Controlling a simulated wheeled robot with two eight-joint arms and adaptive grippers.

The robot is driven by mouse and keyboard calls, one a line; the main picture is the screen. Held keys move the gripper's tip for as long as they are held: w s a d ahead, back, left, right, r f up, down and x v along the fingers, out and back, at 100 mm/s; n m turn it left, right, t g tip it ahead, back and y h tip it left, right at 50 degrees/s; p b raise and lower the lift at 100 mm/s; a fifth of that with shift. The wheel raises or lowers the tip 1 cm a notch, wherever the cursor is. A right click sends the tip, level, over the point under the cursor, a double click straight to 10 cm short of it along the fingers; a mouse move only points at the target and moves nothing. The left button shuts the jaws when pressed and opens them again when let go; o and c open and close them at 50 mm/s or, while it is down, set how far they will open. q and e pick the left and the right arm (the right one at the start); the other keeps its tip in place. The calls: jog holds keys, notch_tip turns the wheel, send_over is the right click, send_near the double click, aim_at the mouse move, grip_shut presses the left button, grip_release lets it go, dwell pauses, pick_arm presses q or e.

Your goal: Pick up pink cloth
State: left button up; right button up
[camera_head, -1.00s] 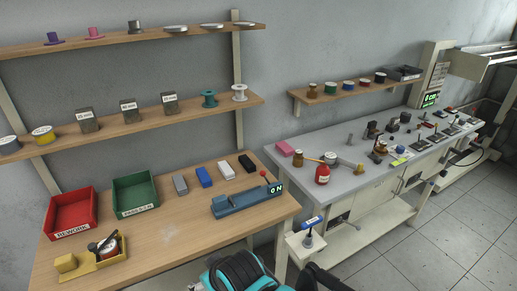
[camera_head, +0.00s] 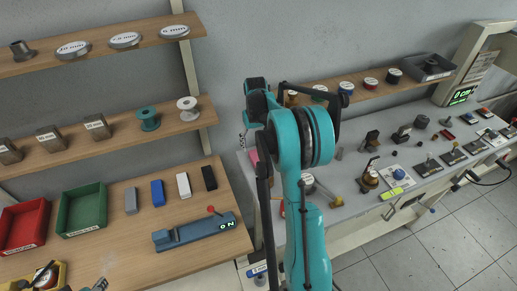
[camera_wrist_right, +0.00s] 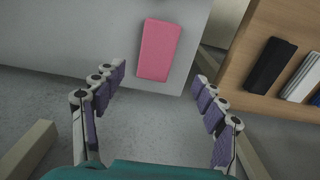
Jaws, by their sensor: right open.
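The pink cloth (camera_wrist_right: 160,50) is a flat, folded-looking rectangle on the grey bench near its edge in the right wrist view. In the head view only a pink sliver of the cloth (camera_head: 254,157) shows, as my teal right arm hides the rest. My right gripper (camera_wrist_right: 159,77) is open and empty. Its fingers stand wide on both sides of the cloth's near end in the picture, apart from it; the height gap is hard to tell. In the head view the fingers cannot be made out behind the arm. My left gripper is not in view.
The wooden table (camera_head: 130,235) at left holds a red bin (camera_head: 22,228), a green bin (camera_head: 82,210), several small blocks and a blue device (camera_head: 195,232). A shelf (camera_head: 375,92) with spools hangs above the grey bench (camera_head: 350,205), which carries several small fixtures.

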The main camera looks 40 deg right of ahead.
aim_at(257, 156)
jog(key=shift+w+d+f, duration=0.1)
jog(key=shift+d+f, duration=0.2)
notch_tip(257, 156, down, 8)
jog(key=shift+d+r+b, duration=0.1)
jog(key=shift+r+b, duration=0.05)
jog(key=shift+b, duration=1.1)
jog(key=shift+r, duration=0.1)
jog(key=c, duration=1.3)
